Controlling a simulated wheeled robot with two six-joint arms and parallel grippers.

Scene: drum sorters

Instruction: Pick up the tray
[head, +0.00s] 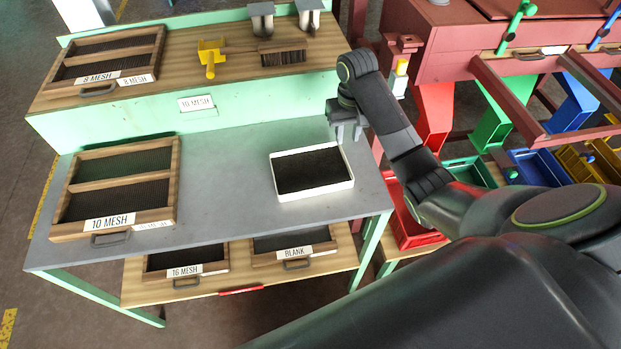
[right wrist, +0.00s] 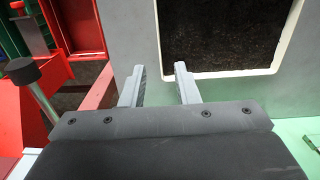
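The tray (head: 312,193) is white and rectangular, with dark granular material in it. It lies on the grey table top near its right end. My right gripper (head: 346,136) is just beyond the tray's far right corner in the head view. In the right wrist view, the gripper (right wrist: 160,72) has its two fingers apart with nothing between them. The tray's white rim (right wrist: 168,68) shows just past the right finger there. I cannot tell whether the finger touches it. My left gripper is not in view.
A framed 10 mesh screen (head: 125,185) lies at the table's left. Screens marked 16 mesh (head: 187,262) and blank (head: 290,243) sit on the lower shelf. A raised wooden shelf (head: 185,75) holds a yellow scoop (head: 211,55) and a brush (head: 283,57). Coloured bins (head: 415,225) stand right.

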